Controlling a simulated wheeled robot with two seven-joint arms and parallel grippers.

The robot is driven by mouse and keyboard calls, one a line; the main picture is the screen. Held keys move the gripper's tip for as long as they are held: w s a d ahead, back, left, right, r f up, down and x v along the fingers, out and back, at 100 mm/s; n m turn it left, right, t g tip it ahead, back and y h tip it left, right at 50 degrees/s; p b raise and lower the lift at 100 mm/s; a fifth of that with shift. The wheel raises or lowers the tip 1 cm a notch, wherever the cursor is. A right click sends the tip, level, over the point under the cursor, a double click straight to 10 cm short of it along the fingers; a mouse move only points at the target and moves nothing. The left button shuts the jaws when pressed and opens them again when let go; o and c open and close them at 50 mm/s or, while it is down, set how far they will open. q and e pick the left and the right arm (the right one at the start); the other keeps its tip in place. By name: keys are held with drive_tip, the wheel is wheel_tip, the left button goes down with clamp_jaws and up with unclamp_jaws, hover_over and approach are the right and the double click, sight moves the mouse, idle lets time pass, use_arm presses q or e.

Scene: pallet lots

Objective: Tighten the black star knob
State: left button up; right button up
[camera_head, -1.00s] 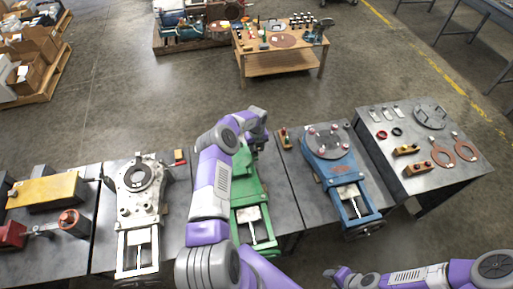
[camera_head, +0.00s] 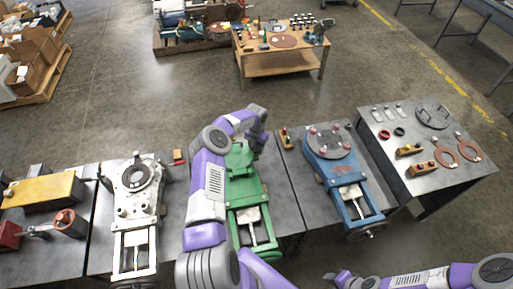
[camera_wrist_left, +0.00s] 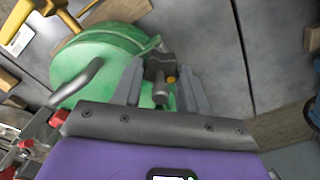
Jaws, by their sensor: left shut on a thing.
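The green machine (camera_head: 244,190) stands on the middle bench, with its round green top (camera_wrist_left: 95,62) filling the upper left of the left wrist view. A dark knob (camera_wrist_left: 160,67) with a short stem sits at the edge of the green top, beside a small yellow dot. My left gripper (camera_wrist_left: 160,88) has its two grey fingers on either side of this knob and is shut on it. In the head view my left gripper (camera_head: 259,138) is over the far right edge of the green machine, and the knob is hidden there. My right gripper (camera_head: 342,278) hangs at the bottom, its jaws unclear.
A white machine (camera_head: 137,190) stands to the left and a blue machine (camera_head: 345,185) to the right. A metal table (camera_head: 440,185) at the far right holds rings and small parts. Open floor lies behind the benches.

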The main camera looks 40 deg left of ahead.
use_arm(q)
drive_tip(key=m, duration=0.5)
idle(0.6)
drive_tip(key=o, duration=1.1)
drive_tip(key=shift+c, duration=0.2)
wheel_tip(320, 180, up, 8)
drive_tip(key=shift+f+p, duration=0.2)
drive_tip(key=shift+p, duration=0.25)
